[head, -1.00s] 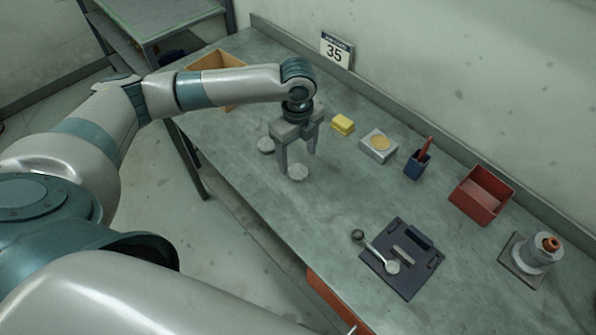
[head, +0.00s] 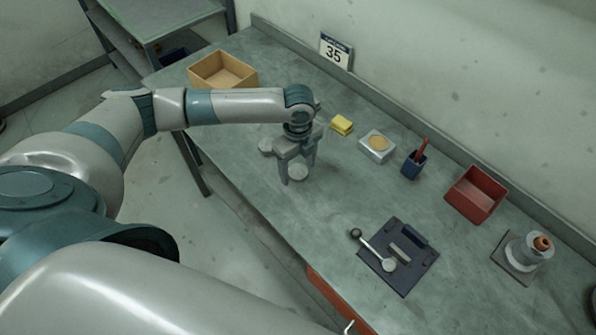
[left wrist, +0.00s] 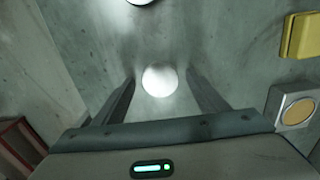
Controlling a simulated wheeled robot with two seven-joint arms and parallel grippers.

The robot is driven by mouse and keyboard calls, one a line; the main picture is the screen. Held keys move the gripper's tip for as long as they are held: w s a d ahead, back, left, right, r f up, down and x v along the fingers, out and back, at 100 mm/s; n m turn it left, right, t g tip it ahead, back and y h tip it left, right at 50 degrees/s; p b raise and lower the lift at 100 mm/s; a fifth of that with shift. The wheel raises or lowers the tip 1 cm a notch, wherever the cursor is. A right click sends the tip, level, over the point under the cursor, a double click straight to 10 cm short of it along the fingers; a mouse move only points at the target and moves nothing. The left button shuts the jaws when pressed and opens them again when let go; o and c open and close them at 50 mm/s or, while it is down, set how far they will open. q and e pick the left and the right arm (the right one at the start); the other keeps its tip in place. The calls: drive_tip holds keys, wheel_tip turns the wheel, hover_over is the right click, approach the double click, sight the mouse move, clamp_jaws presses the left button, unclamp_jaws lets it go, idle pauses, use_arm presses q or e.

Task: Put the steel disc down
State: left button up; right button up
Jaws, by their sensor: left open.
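A round, pale steel disc (head: 298,172) lies flat on the grey bench. A second similar disc (head: 265,147) lies on the bench, behind and to the left of it. My left gripper (head: 298,174) points down over the nearer disc, its fingers open on either side of it. In the left wrist view the disc (left wrist: 159,79) shows between the two fingers with a gap on each side. The other disc (left wrist: 140,1) is cut off at that view's top edge. I cannot tell how close the fingertips are to the bench. My right gripper is not in view.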

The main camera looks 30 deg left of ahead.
sight(300, 173)
use_arm(q)
drive_tip(key=c, duration=1.5)
drive_tip(key=shift+r, duration=0.1)
drive_tip(key=shift+w+r+b, duration=0.1)
drive_tip(key=shift+r+b, duration=0.35)
drive_tip(key=r, duration=0.1)
drive_tip(key=r+b, duration=0.1)
drive_tip(key=d+r, duration=0.1)
drive_tip(key=shift+s+r+b, duration=0.15)
drive_tip(key=shift+s+b, duration=0.1)
drive_tip(key=shift+b, duration=0.15)
drive_tip(key=shift+s+d+r+b, duration=0.5)
drive_tip(key=shift+s+d+r, duration=0.55)
drive_tip(key=shift+d, duration=0.45)
drive_tip(key=shift+s+d+r+b, duration=0.55)
drive_tip(key=shift+s+d+r, duration=0.35)
drive_tip(key=shift+d+r, duration=0.45)
drive_tip(key=shift+s+d+r+b, duration=0.5)
drive_tip(key=shift+s+d+r, duration=0.5)
drive_tip(key=shift+d, duration=0.6)
